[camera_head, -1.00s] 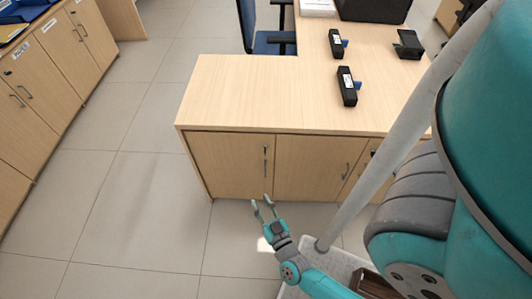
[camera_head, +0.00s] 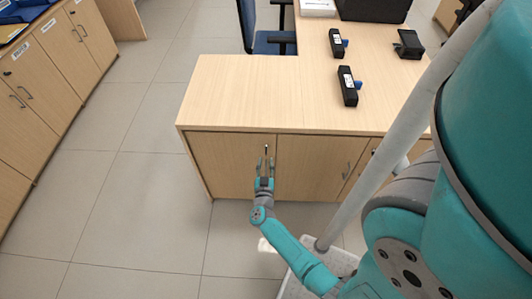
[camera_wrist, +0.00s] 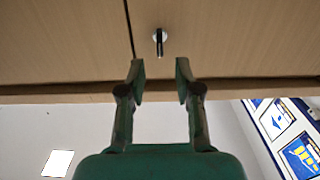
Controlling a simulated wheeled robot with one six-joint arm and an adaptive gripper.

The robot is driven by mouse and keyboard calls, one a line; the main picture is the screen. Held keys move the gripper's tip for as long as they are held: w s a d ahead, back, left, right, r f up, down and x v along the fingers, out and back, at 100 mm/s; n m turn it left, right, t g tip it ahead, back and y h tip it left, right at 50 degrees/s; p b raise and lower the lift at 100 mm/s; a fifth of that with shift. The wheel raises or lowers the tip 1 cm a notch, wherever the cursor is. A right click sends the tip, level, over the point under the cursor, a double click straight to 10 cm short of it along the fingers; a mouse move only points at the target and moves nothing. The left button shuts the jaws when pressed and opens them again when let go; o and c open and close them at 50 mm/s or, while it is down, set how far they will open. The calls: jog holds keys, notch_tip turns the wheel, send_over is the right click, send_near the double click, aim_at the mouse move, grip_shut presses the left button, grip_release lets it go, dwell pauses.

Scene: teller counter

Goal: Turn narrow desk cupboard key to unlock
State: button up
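The narrow desk cupboard door (camera_head: 222,165) is the pale wood left door under the desk and is closed. Its key (camera_head: 266,148) shows as a small dark upright piece near the door's upper right edge. In the wrist view the key (camera_wrist: 160,44) sticks out of a round silver lock. My gripper (camera_head: 265,163) is in front of this door, just below the key in the head view. In the wrist view my gripper (camera_wrist: 161,72) is open and empty, its two fingertips either side of the key's line. The fingers appear not to touch the key.
A second door (camera_head: 310,167) with a handle adjoins on the right. The tiled floor (camera_head: 130,210) to the left is clear. Other cupboards (camera_head: 45,85) stand far left.

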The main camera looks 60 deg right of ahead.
jog(key=shift+x, duration=2.8)
grip_shut()
